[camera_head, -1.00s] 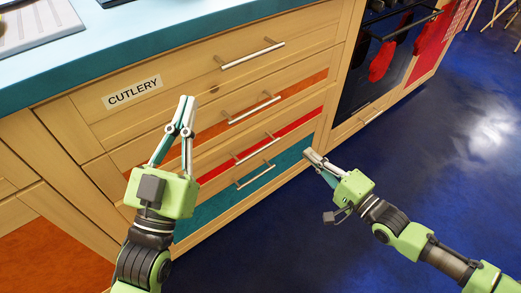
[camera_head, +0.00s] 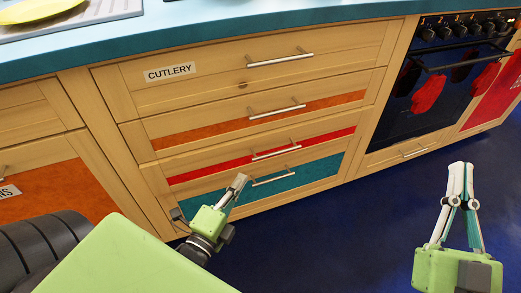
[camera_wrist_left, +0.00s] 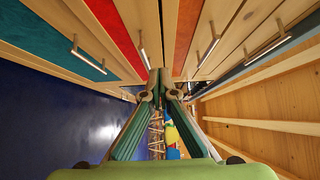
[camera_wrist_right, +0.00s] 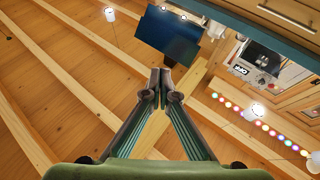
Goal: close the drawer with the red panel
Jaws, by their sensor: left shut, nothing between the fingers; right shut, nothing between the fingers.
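The red panel drawer (camera_head: 195,173) is third from the top in the wooden drawer stack, with a metal bar handle (camera_head: 277,152). Its front looks about level with its neighbours; I see no clear gap. The red panel also shows in the left wrist view (camera_wrist_left: 112,30). My left gripper (camera_head: 240,182) is shut and empty, in front of the teal panel just below the red one; I cannot tell if it touches. My right gripper (camera_head: 461,165) is shut and empty, pointing up over the floor at the right, away from the drawers.
The CUTLERY drawer (camera_head: 225,78) and orange panel drawer (camera_head: 210,135) lie above, the teal panel drawer (camera_head: 315,172) below. An oven (camera_head: 440,100) with red mitts stands to the right. The blue floor (camera_head: 340,235) is clear. A turquoise worktop (camera_head: 220,22) runs above.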

